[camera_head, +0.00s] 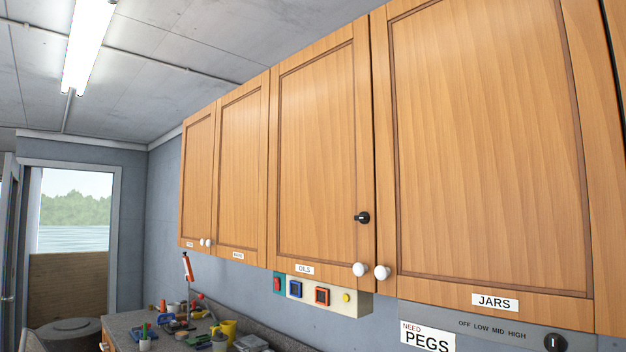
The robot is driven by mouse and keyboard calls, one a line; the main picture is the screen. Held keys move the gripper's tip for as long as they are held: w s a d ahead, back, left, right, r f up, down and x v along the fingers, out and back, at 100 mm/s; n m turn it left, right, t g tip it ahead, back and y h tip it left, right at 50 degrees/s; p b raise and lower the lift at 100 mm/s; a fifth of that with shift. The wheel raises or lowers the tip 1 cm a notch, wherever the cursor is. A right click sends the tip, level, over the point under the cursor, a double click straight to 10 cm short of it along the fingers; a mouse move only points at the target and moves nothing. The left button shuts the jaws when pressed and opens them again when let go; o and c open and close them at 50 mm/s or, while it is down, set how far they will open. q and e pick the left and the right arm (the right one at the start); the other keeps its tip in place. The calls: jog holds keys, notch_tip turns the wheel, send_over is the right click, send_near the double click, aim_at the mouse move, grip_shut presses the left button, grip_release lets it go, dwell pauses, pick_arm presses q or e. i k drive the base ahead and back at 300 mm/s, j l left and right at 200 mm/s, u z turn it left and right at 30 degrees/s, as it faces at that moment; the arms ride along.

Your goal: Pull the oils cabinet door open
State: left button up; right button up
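The oils cabinet door (318,155) is a wooden panel in the row of wall cabinets, with an "OILS" label (304,269) at its bottom. It looks shut, flush with its neighbours. A round white knob (360,269) sits at its lower right corner. A small black catch or lock (362,217) is on its right edge above the knob, its short lever pointing left. Neither of my grippers is in view.
The jars door (485,150), with its own white knob (382,272), adjoins on the right. Below hang a switch box (320,294) and a "PEGS" sign (427,337). A cluttered counter (120,322) stands lower left, near a doorway.

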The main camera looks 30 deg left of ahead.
aim_at(322, 166)
jog(key=u, duration=1.15)
